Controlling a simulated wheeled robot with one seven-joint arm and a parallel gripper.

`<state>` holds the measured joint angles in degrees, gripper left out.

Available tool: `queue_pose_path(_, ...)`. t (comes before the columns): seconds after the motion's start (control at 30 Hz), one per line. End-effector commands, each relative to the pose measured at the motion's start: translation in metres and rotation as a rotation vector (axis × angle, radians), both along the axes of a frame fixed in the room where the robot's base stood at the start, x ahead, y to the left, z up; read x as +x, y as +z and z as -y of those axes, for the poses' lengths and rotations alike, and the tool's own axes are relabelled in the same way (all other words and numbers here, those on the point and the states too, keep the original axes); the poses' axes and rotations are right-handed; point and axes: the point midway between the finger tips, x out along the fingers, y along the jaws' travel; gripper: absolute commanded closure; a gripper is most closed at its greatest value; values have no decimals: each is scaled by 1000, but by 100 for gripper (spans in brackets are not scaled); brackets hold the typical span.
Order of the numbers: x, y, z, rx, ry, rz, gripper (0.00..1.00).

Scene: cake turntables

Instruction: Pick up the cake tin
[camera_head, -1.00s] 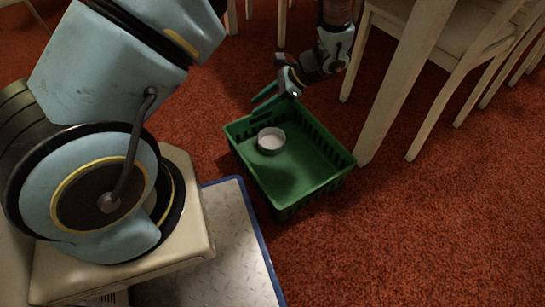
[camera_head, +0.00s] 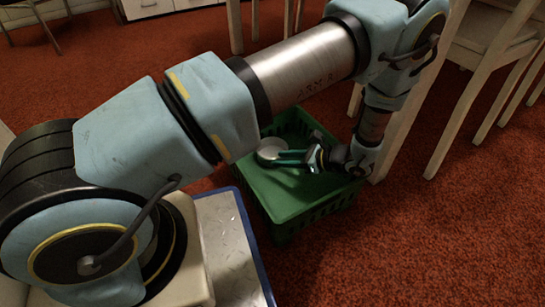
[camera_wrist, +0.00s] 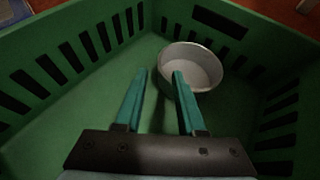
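The cake tin (camera_head: 270,150) is a small round silver-grey tin inside the green crate (camera_head: 290,208), towards its far left in the head view. In the wrist view the cake tin (camera_wrist: 203,62) stands open side up on the crate floor near a corner. My gripper (camera_head: 285,158) is inside the crate with its teal fingers pointing at the tin. In the wrist view my gripper (camera_wrist: 158,75) is open, with bare crate floor between the fingers. The right finger overlaps the tin's near rim in the picture; I cannot tell if they touch.
The slatted crate walls (camera_wrist: 75,62) rise around my gripper. Pale wooden chair legs (camera_head: 400,110) stand close to the crate's right side. The red carpet (camera_head: 400,240) is clear in front and to the right.

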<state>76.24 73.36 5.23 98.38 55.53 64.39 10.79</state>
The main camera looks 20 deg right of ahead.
Motion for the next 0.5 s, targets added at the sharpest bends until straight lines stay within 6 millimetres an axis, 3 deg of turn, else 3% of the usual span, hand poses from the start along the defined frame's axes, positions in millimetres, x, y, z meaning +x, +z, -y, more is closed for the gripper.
queue_pose_path(0.3,29,-17,-25,-1,3,0,61)
queue_pose_path(0.5,30,-15,-26,-2,0,2,61)
